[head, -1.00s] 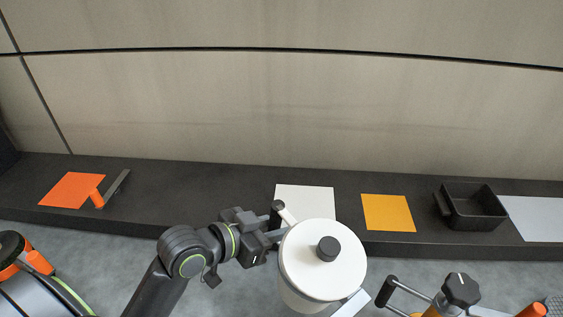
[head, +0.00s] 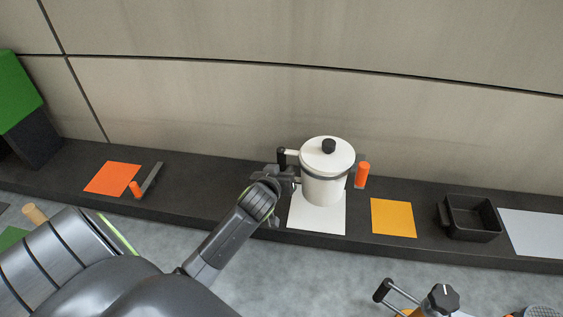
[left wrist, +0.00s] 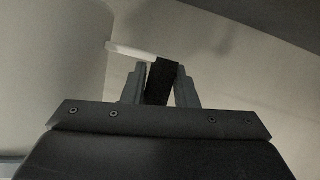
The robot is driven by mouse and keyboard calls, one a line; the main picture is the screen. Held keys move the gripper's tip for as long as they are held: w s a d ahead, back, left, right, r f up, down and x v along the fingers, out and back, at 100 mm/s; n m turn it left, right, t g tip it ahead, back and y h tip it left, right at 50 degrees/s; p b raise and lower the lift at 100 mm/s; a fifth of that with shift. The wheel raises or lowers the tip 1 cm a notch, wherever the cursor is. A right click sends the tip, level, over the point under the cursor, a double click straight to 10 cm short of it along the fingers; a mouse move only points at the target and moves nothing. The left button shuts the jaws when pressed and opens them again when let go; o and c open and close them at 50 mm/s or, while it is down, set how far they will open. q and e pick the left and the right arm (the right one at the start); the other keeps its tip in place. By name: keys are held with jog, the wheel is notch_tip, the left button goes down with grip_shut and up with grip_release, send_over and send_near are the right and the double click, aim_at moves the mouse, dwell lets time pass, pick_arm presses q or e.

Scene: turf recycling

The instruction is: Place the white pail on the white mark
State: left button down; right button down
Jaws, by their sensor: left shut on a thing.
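The white pail (head: 324,185) has a white lid with a black knob, a dark band below the lid and a side handle with a black grip. It looks upright over the back part of the white mark (head: 318,223) on the dark ledge. Whether its base touches the mark is hard to tell. My left gripper (head: 284,177) is at the pail's left side, shut on its handle. In the left wrist view the fingers (left wrist: 160,83) close around the black grip (left wrist: 160,80), with the pale pail wall (left wrist: 50,60) to the left. My right gripper is not in view.
An orange piece (head: 362,174) shows at the pail's right side. An orange mark (head: 112,178) lies left on the ledge; a yellow mark (head: 393,218), black bin (head: 470,232) and grey mark (head: 535,232) lie right. A wall stands behind. A black-handled item (head: 440,298) is at the bottom right.

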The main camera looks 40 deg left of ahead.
pick_arm(q)
jog(key=shift+w+a+r, duration=0.15)
jog(key=shift+w, duration=0.05)
jog(key=shift+y, duration=0.3)
jog(key=shift+f, duration=0.2)
jog(key=shift+f+b, duration=2.6)
jog(key=shift+f, duration=1.55)
jog(key=c, duration=1.1)
grip_release()
jog(key=shift+s, duration=0.1)
jog(key=o, duration=0.3)
jog(key=shift+f, duration=0.2)
jog(key=shift+o, duration=0.2)
